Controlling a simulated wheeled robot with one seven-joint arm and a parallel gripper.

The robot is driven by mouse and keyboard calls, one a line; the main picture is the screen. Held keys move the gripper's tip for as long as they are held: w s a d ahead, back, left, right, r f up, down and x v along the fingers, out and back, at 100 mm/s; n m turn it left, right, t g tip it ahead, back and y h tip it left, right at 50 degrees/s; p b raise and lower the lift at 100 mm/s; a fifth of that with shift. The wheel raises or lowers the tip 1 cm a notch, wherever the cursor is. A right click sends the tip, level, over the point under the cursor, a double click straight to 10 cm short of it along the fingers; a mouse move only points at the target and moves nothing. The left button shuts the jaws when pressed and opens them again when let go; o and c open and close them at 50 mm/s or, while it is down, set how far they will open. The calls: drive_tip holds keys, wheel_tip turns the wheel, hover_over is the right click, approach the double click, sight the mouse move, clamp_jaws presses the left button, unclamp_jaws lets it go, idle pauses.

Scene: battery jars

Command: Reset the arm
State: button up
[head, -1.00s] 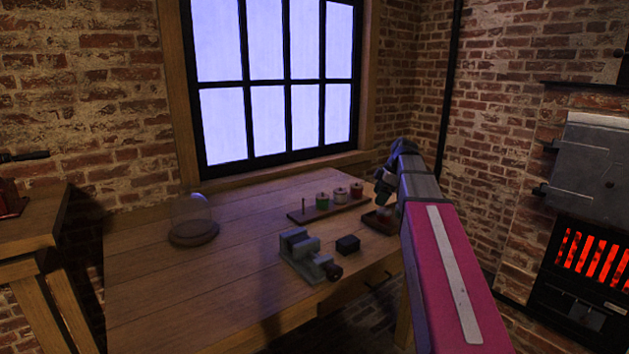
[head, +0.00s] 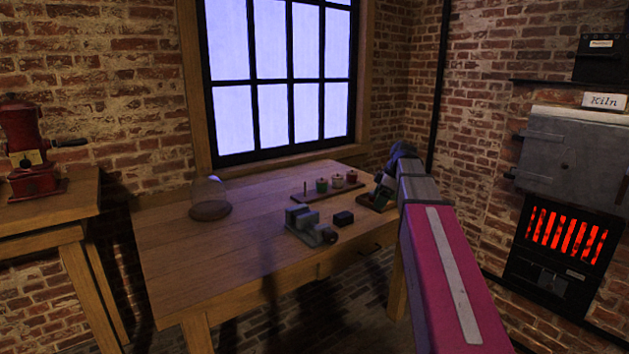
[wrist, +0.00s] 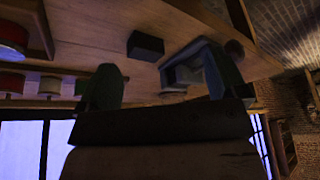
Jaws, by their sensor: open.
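My arm reaches out over the right end of the wooden workbench (head: 220,260) in the head view, with my gripper (head: 386,186) at its far end, small and dark, partly hidden by the arm. In the wrist view the two fingers of my gripper (wrist: 160,88) stand apart with nothing between them. Past them the wrist view shows a dark block (wrist: 146,46) and a grey vise (wrist: 188,70) on the bench top, apart from the fingers.
On the bench are the vise (head: 308,228), the dark block (head: 344,218), a rack with several spools (head: 338,182) and a glass dome (head: 210,200). A red machine (head: 32,155) stands on a left table. A glowing kiln (head: 565,240) is at right. Floor shows before the bench.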

drive_tip(key=s+a+f+m+h, duration=0.2)
drive_tip(key=s+f+m, duration=0.6)
drive_tip(key=f, duration=0.7)
drive_tip(key=s+a+f+m+h, duration=0.2)
drive_tip(key=s+f+m, duration=0.5)
drive_tip(key=s+f, duration=0.5)
wheel_tip(320, 180, down, 4)
drive_tip(key=shift+s+r+m+g, duration=0.1)
drive_tip(key=shift+s+m+g, duration=0.05)
drive_tip(key=shift+m+g, duration=0.2)
